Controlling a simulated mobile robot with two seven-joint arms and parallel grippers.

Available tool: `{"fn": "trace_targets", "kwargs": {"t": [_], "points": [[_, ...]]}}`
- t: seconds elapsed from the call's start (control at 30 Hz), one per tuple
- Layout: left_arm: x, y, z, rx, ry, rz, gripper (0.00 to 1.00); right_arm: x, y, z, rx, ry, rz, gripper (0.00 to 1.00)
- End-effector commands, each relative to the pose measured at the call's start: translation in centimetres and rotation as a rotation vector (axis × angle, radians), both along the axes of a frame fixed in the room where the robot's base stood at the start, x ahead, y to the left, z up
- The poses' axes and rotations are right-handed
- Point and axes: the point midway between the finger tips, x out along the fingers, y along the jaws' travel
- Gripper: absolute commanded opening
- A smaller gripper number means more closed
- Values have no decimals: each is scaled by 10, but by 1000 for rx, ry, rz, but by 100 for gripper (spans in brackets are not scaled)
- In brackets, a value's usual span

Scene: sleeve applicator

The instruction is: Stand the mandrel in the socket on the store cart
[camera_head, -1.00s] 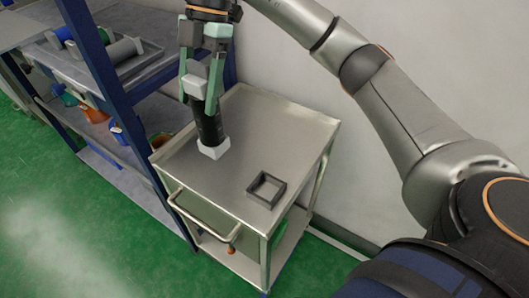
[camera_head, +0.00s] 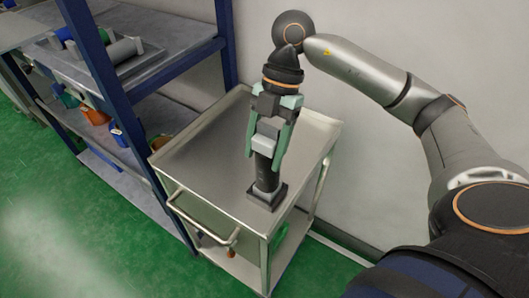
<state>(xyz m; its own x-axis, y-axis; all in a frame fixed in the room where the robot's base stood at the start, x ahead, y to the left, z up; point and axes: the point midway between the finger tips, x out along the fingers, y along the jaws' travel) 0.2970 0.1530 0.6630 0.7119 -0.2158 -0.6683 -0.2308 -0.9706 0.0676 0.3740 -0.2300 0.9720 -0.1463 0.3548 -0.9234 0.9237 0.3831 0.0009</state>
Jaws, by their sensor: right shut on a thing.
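The mandrel (camera_head: 265,172) is a dark upright cylinder with a pale grey block near its upper part. My right gripper (camera_head: 266,156) points down with its green fingers shut on it. The socket (camera_head: 280,194) is a dark square frame on top of the store cart (camera_head: 190,165), near its front right corner. The mandrel's lower end is at the socket, within its outline. My left gripper is not in view.
A blue-framed shelf (camera_head: 95,70) with trays and coloured items stands close to the cart's left side. A wall (camera_head: 350,150) runs behind and to the right of the cart. The left part of the cart top is bare.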

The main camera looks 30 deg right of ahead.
Motion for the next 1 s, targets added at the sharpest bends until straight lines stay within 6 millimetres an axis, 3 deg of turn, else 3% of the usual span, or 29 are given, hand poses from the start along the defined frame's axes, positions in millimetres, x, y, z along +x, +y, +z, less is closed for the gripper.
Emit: {"fn": "trace_targets", "kwargs": {"t": [0.1, 0.4, 0.43, 0.7, 1.0], "points": [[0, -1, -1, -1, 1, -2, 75, 0, 0, -11, 1, -1, -2, 0], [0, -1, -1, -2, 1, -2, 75, 1, 0, -13, 0, -2, -1, 0], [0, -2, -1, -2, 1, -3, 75, 0, 0, -14, -1, -1, -1, 66], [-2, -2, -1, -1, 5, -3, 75, 0, 0, -13, -1, 0, -1, 94], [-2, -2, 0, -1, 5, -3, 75, 1, -1, -9, -1, -2, -2, 94]]}}
